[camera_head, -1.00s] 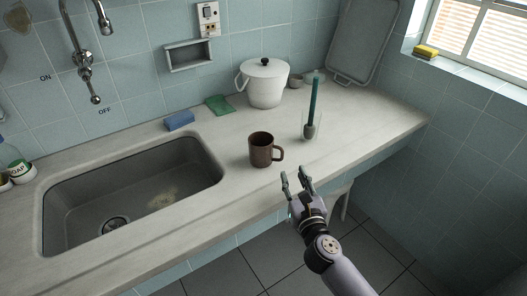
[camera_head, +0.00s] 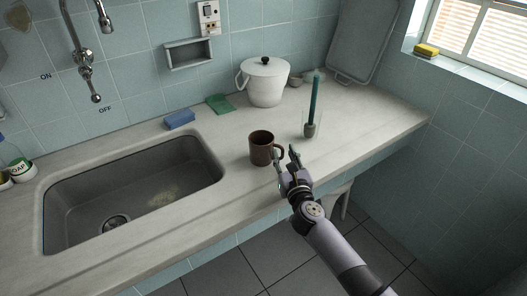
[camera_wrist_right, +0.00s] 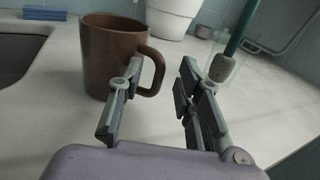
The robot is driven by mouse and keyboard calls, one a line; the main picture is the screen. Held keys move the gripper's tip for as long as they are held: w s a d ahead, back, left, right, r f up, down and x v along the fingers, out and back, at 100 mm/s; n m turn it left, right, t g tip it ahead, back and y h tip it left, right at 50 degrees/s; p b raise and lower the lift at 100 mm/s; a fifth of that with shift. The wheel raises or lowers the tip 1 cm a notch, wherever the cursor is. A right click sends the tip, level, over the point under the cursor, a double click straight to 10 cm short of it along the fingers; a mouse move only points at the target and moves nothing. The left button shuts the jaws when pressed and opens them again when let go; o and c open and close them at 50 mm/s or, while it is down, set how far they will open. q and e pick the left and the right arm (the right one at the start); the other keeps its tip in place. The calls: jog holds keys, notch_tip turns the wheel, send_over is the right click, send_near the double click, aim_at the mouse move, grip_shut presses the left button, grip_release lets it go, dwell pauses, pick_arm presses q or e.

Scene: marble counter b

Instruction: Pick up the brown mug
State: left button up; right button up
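The brown mug (camera_head: 261,148) stands upright on the counter, just right of the sink. Its handle points right, toward my right gripper (camera_head: 285,163). In the right wrist view the mug (camera_wrist_right: 104,58) is at the upper left, with its handle behind the left finger. My right gripper (camera_wrist_right: 158,100) is open there, and the gap between its fingers is empty. The handle's outer edge lies close to the left finger; whether they touch I cannot tell. My left gripper is not in view.
The sink (camera_head: 62,213) lies left of the mug. A glass with a dark green brush (camera_head: 313,108) stands to the right.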

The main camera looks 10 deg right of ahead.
grip_shut()
dwell(0.7)
